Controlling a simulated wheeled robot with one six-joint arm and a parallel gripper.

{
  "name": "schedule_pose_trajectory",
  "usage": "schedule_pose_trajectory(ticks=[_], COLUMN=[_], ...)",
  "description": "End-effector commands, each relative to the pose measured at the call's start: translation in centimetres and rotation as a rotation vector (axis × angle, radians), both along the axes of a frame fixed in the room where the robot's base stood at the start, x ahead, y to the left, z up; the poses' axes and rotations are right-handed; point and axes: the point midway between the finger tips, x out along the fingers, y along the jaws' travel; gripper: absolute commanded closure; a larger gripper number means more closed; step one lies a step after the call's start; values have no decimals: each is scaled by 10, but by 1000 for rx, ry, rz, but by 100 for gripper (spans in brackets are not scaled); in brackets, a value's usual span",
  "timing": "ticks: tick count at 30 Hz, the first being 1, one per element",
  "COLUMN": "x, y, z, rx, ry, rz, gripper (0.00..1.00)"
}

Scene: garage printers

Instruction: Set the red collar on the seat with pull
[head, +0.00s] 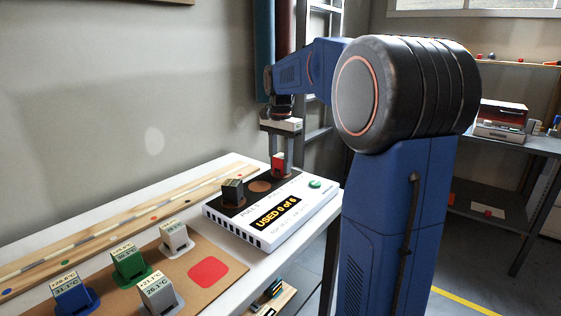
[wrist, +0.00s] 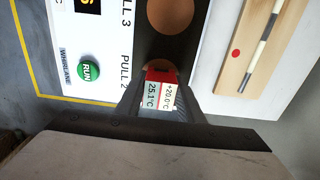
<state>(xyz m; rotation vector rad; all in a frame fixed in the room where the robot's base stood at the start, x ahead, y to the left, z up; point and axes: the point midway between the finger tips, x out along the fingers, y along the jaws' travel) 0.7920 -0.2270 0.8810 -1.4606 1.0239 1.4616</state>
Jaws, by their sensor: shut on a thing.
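My gripper (head: 281,166) is shut on the red collar (head: 279,161), a small block, at the right end of the white instrument (head: 275,238). In the wrist view the red collar (wrist: 159,76) sits between the fingers with a label reading +20.0°C and 25.1°C. A brown round seat (wrist: 172,62) shows partly beyond it, beside the printed PULL 2. Another bare seat (wrist: 170,14) lies by a cut-off label ending in 3. In the head view a bare seat (head: 259,187) is left of my gripper. I cannot tell whether the collar touches the seat.
A dark block (head: 232,191) stands on the instrument's left seat. The display (head: 277,213) reads USED 0 of 6, near a green RUN button (wrist: 88,68). Blue, green and grey labelled blocks stand on a brown board (head: 225,254) with a bare red patch. A wooden rail (head: 150,213) runs along the wall.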

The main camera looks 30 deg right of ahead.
Motion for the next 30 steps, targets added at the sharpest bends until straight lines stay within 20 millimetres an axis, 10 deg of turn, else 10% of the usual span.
schedule_pose_trajectory(ticks=[5, 6, 8, 20, 30], x=[0, 0, 0, 0, 0], y=[1, 1, 1, 1, 0], z=[-4, -4, -4, 1, 57], rx=[0, 0, 0, -1, -1], ry=[0, 0, 0, -1, -4], rz=[0, 0, 0, 0, 0], gripper=[88, 59, 44, 44, 44])
